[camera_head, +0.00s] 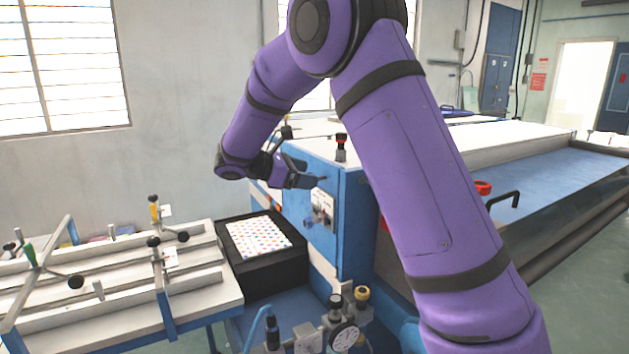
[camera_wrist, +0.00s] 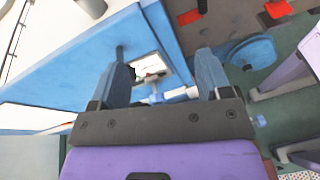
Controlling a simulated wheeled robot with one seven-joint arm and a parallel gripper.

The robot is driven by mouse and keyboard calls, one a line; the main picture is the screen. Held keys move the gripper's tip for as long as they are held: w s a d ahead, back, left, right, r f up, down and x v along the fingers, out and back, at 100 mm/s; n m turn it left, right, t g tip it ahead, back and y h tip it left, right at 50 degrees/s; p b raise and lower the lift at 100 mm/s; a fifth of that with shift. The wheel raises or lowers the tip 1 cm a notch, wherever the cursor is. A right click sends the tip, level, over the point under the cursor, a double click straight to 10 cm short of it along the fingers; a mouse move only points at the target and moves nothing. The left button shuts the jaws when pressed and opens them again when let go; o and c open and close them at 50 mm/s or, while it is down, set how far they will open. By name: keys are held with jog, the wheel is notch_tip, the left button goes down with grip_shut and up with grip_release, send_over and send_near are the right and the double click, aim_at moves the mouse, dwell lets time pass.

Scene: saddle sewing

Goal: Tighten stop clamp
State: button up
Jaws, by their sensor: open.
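My gripper (camera_head: 308,181) is in front of the near side of the blue machine (camera_head: 345,245). In the wrist view, my gripper (camera_wrist: 163,62) is open, with its two fingers apart. A small metal and white fitting (camera_wrist: 178,95) with a blue part shows between and beyond the fingers; I see no clear contact. In the head view, a light-coloured fitting (camera_head: 323,207) is mounted on the machine's side, just below my gripper. I cannot tell for sure whether this fitting is the stop clamp.
A work table (camera_head: 110,327) with rails and several knobbed clamps stands at left. A black box (camera_head: 265,272) with a dotted sheet (camera_head: 258,236) sits below my gripper. A gauge (camera_head: 343,336) and knobs stand at the bottom. A black handle (camera_head: 503,199) sticks out at right.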

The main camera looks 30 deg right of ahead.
jog(key=w+a+f+n+t+h, duration=0.25)
jog(key=w+a+f+h, duration=0.2)
jog(key=w, duration=0.25)
jog(key=shift+n+g+y, duration=0.45)
jog(key=d, duration=1.1)
jog(key=shift+d+f, duration=0.2)
jog(key=shift+d, duration=0.1)
jog(key=c, duration=0.9)
